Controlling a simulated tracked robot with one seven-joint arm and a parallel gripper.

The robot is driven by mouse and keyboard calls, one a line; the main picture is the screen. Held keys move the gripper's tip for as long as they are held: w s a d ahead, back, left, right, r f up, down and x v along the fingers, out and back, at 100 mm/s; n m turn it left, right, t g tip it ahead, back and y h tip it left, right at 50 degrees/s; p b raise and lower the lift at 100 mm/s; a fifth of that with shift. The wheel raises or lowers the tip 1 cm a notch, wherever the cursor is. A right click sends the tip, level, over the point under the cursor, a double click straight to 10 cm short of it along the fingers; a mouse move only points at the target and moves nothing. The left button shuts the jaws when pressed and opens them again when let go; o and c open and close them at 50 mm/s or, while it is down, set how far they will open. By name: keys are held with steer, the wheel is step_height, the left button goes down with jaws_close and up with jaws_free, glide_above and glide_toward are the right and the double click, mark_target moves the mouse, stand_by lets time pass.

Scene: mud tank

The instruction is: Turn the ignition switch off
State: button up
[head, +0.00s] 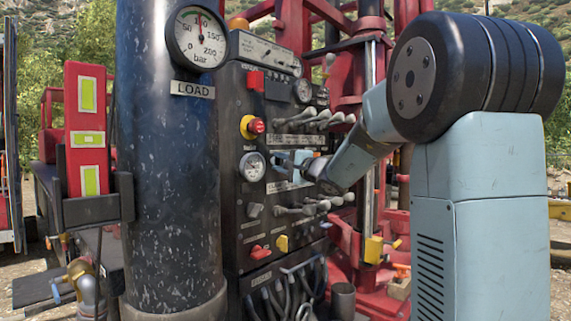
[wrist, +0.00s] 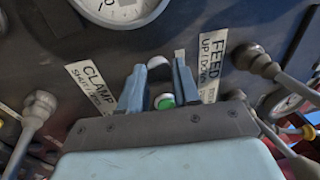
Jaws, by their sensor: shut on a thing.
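My gripper (head: 287,162) is at the face of the black control panel (head: 235,140), right of the lower gauge. In the wrist view its two blue-grey fingers (wrist: 160,78) are shut on a dark grey knob (wrist: 160,73), which looks to be the ignition switch. The knob is mostly hidden between the fingers, and its turned position cannot be read. A green round button (wrist: 165,102) shows between the fingers, nearer the palm. In the head view my gripper and arm cover the knob.
Levers stand close on both sides, by the CLAMP label (wrist: 90,87) and the FEED label (wrist: 212,67). Lever rows (head: 312,120) lie above and below my gripper. A red button (head: 256,126) and a thick black column (head: 168,160) are to the left.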

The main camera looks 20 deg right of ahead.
steer(key=shift+a+f, duration=0.15)
steer(key=o, duration=1)
steer(key=shift+o, duration=0.2)
steer(key=v, duration=1.3)
steer(key=shift+s+d, duration=0.3)
steer(key=shift+f, duration=0.15)
